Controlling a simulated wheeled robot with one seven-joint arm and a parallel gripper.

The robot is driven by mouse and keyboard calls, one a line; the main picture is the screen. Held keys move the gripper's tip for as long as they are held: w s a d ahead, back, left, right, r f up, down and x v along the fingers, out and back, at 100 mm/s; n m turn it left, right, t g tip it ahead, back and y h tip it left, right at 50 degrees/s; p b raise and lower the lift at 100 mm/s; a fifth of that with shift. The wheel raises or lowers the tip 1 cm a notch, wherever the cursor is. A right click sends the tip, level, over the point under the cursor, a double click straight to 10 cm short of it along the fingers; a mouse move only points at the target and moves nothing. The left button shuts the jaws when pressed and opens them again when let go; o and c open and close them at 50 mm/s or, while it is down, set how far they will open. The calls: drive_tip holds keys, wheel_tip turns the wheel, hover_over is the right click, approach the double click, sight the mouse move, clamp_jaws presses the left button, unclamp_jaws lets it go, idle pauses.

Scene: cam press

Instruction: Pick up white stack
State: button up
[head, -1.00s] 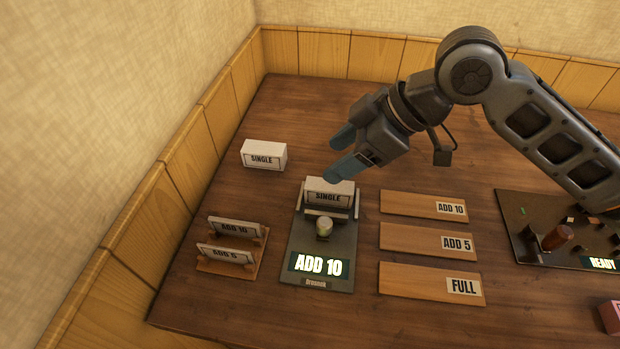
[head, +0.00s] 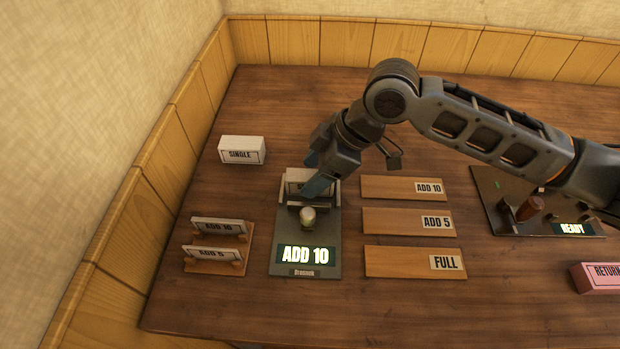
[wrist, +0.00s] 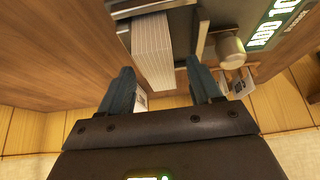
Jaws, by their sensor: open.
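A white stack of sheets (head: 296,181) sits in the back tray of the dark device (head: 285,236), whose display reads ADD 10. In the wrist view the stack (wrist: 152,52) shows layered edges. My gripper (head: 314,174) is open above the stack at the device's back. In the wrist view the stack's end lies between the two fingers (wrist: 160,72), with a gap at each side. The fingers partly hide the stack in the head view. A second white block (head: 241,150) labelled SINGLE stands on the table at the back left.
A pale knob (head: 307,217) stands in front of the stack. A wooden rack (head: 215,262) holds ADD 10 and ADD 5 cards. Wooden boards (head: 395,222) lie to the right, then a dark panel (head: 490,200) reading READY and a pink RETURN block (head: 597,278).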

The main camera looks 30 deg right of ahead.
clamp_jaws()
idle(0.6)
drive_tip(key=shift+r, duration=0.1)
